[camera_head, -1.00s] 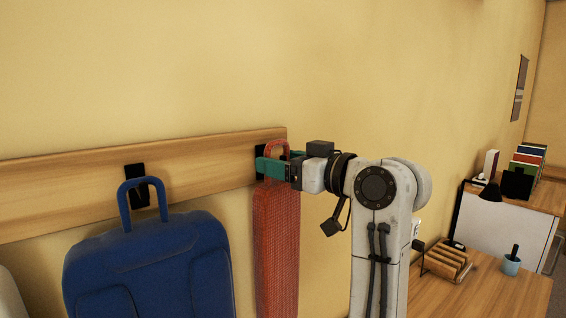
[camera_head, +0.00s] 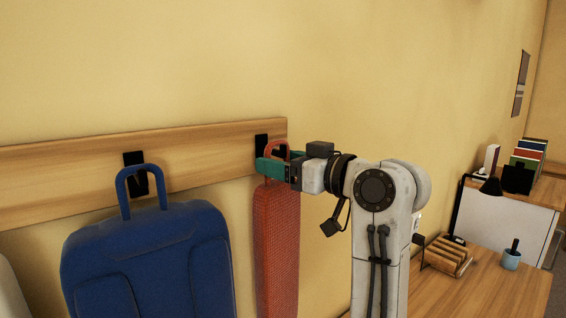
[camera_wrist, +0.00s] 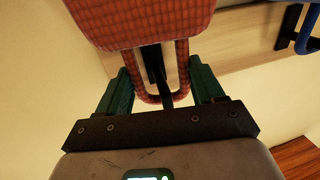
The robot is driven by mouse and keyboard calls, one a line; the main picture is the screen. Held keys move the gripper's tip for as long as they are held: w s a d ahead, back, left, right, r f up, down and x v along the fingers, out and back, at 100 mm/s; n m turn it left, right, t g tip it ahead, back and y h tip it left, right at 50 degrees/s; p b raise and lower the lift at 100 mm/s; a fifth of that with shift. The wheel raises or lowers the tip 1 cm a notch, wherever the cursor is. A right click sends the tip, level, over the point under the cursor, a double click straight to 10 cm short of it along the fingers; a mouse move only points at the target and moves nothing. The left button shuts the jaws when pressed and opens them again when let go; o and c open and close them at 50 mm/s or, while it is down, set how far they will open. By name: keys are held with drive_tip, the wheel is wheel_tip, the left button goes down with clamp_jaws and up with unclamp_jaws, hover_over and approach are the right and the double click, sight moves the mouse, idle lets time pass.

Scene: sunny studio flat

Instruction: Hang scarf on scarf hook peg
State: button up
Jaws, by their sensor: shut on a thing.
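The red knitted scarf (camera_head: 276,235) hangs upright, with a red loop (camera_head: 277,147) at its top. My gripper (camera_head: 272,167), with green fingers, is shut on that loop in front of the rail's right end. The black scarf hook peg (camera_head: 262,142) shows just behind and above the fingers. In the wrist view the scarf (camera_wrist: 140,22) is at the top and its loop (camera_wrist: 182,72) lies between the green fingers. The dark peg (camera_wrist: 154,63) shows through the loop's opening. I cannot tell for certain whether the loop is seated on it.
A wooden rail (camera_head: 70,150) runs along the yellow wall. A blue bag (camera_head: 150,260) hangs from another black hook (camera_head: 134,160) left of the scarf. A desk (camera_head: 480,285) with a wooden rack (camera_head: 448,255) and a cup (camera_head: 511,260) is at the right.

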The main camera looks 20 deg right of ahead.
drive_tip(key=shift+f, duration=0.4)
idle(0.4)
drive_tip(key=o, duration=1.6)
drive_tip(key=b+v, duration=0.3)
drive_tip(key=v, duration=0.7)
drive_tip(key=shift+s+d, duration=0.2)
drive_tip(key=shift+s, duration=0.15)
drive_tip(key=s+d+f+m+g+h, duration=0.1)
drive_tip(key=s+f+m+g+h, duration=0.15)
drive_tip(key=f, duration=1.35)
drive_tip(key=s+f+m+g+h, duration=0.2)
drive_tip(key=s+f+g+h, duration=0.1)
drive_tip(key=f, duration=1.3)
drive_tip(key=s+f+g+h, duration=0.1)
drive_tip(key=s+f+g, duration=0.2)
drive_tip(key=s+f, duration=0.4)
drive_tip(key=s+d+f+m+g+h, duration=0.1)
drive_tip(key=s+f+g, duration=0.2)
drive_tip(key=s+f, duration=0.5)
drive_tip(key=s+d+f+m+g+h, duration=0.1)
drive_tip(key=s+f+g, duration=0.2)
drive_tip(key=s+f, duration=0.5)
drive_tip(key=shift+s+d+f+h, duration=0.1)
drive_tip(key=shift+s+d+h, duration=0.05)
drive_tip(key=shift+s, duration=1.05)
drive_tip(key=shift+s+d+h, duration=0.1)
drive_tip(key=shift+s, duration=1.1)
